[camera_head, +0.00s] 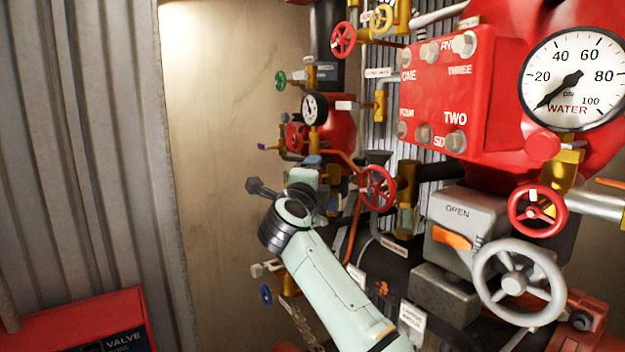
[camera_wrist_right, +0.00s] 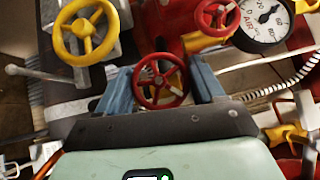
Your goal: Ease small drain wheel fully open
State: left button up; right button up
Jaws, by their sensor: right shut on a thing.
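A small red handwheel (camera_wrist_right: 160,80) sits between the two blue-grey fingers of my right gripper (camera_wrist_right: 163,88) in the right wrist view. The gripper is shut on this wheel, with a finger at each side of its rim. In the head view my right gripper (camera_head: 318,168) reaches in among the pipework at the centre. There the held wheel is mostly hidden by my gripper and arm, and I cannot make it out. My left gripper is in neither view.
A red handwheel (camera_head: 378,188) stands just right of my gripper in the head view. A small gauge (camera_head: 314,109) is above it. A large grey handwheel (camera_head: 518,284) and a red box (camera_head: 445,90) are at right. A yellow handwheel (camera_wrist_right: 85,33) is near the held wheel in the wrist view.

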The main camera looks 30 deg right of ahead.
jog(key=shift+n+g+y, duration=0.4)
jog(key=shift+n+y, duration=0.1)
jog(key=shift+n, duration=0.2)
jog(key=o, duration=1)
